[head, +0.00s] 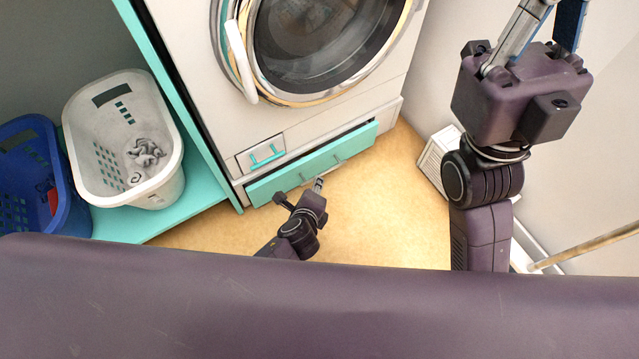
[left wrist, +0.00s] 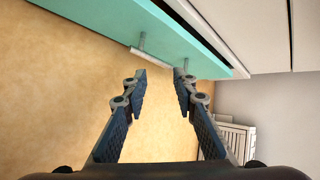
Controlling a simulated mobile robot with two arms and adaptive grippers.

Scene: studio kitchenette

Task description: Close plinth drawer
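The plinth drawer (head: 310,163) has a teal front with a bar handle and sits under the washing machine. Its front stands out from the machine, with a dark gap above it, so it is partly open. In the left wrist view, the drawer front (left wrist: 95,18) runs across the top and its pale handle bar (left wrist: 163,60) lies just beyond the fingertips. My left gripper (left wrist: 160,73) is open and empty, with its fingers apart. In the head view, my left gripper (head: 318,185) is close in front of the drawer. My right gripper (head: 556,18) is raised at upper right, its fingertips cut off.
The washing machine (head: 385,92) stands above the drawer, with a small teal-handled flap (head: 262,154) at lower left. A white basket (head: 85,150) and blue basket (head: 22,165) stand at left. A white slatted box (head: 433,160) is by the right wall. Tan floor lies in front.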

